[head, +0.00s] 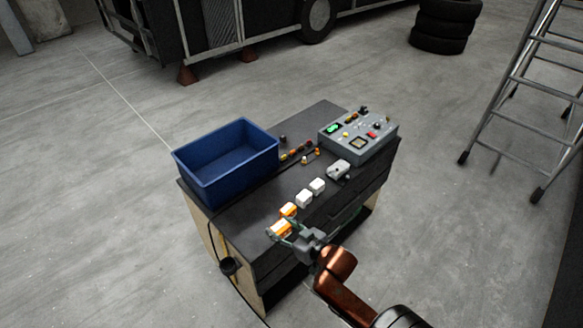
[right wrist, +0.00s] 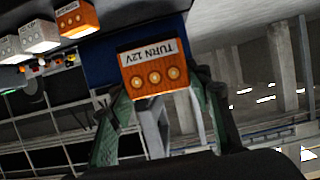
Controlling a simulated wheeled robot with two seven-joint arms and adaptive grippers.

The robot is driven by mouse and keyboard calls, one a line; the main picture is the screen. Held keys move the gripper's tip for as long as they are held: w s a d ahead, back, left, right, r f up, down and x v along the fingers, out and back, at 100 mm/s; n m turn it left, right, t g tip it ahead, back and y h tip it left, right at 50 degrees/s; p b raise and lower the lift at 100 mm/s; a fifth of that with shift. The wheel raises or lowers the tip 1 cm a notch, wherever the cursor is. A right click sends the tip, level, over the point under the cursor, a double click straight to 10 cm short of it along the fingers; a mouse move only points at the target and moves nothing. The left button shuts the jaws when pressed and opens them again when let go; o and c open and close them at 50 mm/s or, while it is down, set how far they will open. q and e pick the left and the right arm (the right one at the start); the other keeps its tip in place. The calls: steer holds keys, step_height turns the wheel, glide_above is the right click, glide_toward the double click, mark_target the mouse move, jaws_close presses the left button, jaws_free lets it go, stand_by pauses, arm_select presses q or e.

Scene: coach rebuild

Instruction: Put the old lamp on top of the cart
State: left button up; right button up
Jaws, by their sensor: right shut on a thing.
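My right gripper (head: 287,234) is shut on an orange lamp (head: 280,229) at the front edge of the cart. In the right wrist view the lamp (right wrist: 154,76) sits between the two fingers, with a white label reading "TURN 12V" and three round spots on its face. I cannot tell whether it touches the cart top. The cart (head: 250,212) has a dark top and wooden side panels. A second orange lamp (head: 288,209) stands on the top just behind the held one. My left gripper is not in view.
White lamps (head: 304,198) stand in a row behind the orange one. A blue bin (head: 225,160) takes the cart's left side, a grey control box (head: 358,135) its far right. A grey part (head: 338,170) lies before the box. A ladder (head: 525,90) stands at right.

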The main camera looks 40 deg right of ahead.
steer(key=w+d+f, duration=0.1)
steer(key=w+f, duration=0.2)
steer(key=w, duration=0.1)
steer(key=w+f, duration=0.3)
steer(key=w, duration=0.1)
steer(key=w+d+f, duration=0.1)
steer(key=w+f, duration=0.2)
steer(key=w, duration=0.1)
steer(key=shift+w+d+b, duration=0.3)
steer(key=shift+w+b, duration=0.05)
steer(key=shift+b, duration=0.05)
steer(key=shift+w+f, duration=0.25)
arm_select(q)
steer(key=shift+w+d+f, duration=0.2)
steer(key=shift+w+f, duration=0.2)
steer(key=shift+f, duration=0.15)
arm_select(e)
steer(key=shift+w+f, duration=0.1)
steer(key=shift+f, duration=1.6)
steer(key=shift+f, duration=0.1)
steer(key=o, duration=1.2)
